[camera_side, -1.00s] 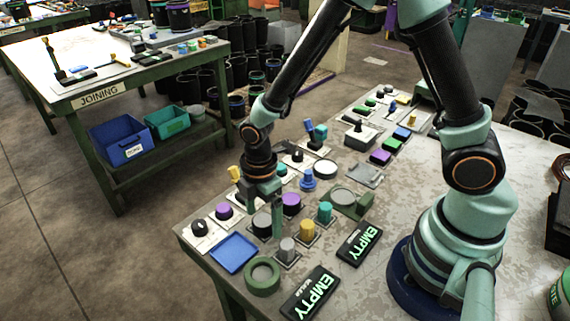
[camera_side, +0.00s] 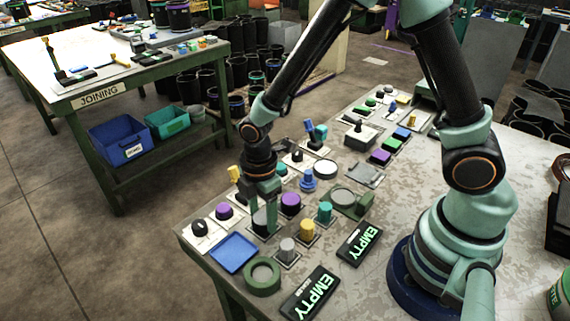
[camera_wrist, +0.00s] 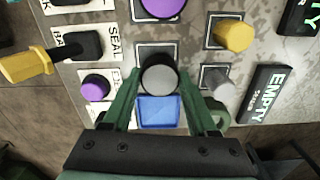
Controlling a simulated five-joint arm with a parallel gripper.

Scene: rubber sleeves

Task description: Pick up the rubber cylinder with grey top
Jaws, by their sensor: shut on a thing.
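The rubber cylinder with grey top (camera_wrist: 159,74) is between the two green fingers of my gripper (camera_wrist: 160,88) in the wrist view. In the side view the cylinder (camera_side: 260,222) is partly hidden by my gripper (camera_side: 264,216), which points straight down over it. My gripper is shut on the cylinder, with one finger on each side. The cylinder appears upright at its square mark on the table; I cannot tell whether its base touches the table.
Close by are a blue tray (camera_side: 233,252), a green ring (camera_side: 262,276), a purple-topped cylinder (camera_side: 290,204), a grey peg (camera_side: 288,249) and a yellow peg (camera_side: 307,229). Dark EMPTY plates (camera_side: 310,292) lie at the front. Bare tabletop (camera_side: 385,215) shows toward my base.

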